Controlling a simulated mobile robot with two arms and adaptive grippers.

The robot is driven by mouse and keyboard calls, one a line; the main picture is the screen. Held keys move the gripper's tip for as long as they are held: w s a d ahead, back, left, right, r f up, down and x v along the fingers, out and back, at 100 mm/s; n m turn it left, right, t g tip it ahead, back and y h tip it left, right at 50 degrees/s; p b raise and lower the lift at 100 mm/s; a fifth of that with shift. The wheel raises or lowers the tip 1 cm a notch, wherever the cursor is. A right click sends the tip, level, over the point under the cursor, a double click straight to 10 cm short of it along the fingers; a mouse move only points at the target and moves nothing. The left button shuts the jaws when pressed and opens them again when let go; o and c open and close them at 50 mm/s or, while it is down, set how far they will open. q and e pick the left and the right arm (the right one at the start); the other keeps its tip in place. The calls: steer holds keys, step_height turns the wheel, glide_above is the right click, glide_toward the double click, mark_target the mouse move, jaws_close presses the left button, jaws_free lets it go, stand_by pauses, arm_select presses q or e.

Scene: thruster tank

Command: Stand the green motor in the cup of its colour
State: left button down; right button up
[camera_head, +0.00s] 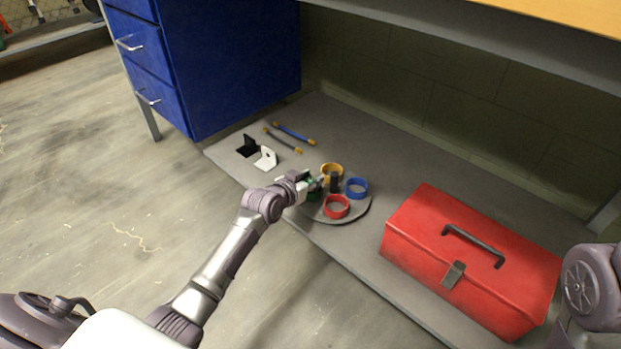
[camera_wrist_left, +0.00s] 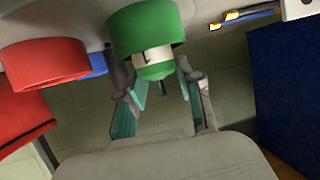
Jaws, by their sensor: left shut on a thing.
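The round grey tray (camera_head: 357,212) carries several ring-shaped cups. The green cup (camera_head: 314,195) is mostly hidden by my left gripper in the head view, but shows large in the left wrist view (camera_wrist_left: 142,22). The green motor (camera_wrist_left: 155,70), with a pale band and green end, shows at the cup's mouth, partly within its outline; how deep it sits I cannot tell. My left gripper (camera_head: 316,183) is shut on the motor, its fingers (camera_wrist_left: 160,85) on either side. My right gripper is out of view.
Yellow (camera_head: 331,169), blue (camera_head: 357,187) and red (camera_head: 336,207) cups stand close by, around a dark post (camera_head: 334,184). A red toolbox (camera_head: 470,262) is to the right. Black (camera_head: 247,146) and white (camera_head: 265,158) brackets and two cables (camera_head: 294,133) lie behind left, by a blue cabinet (camera_head: 225,70).

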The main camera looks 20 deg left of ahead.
arm_select(q)
steer(key=c, duration=0.7)
jaws_free()
steer(key=shift+s, duration=0.1)
steer(key=v, duration=1.2)
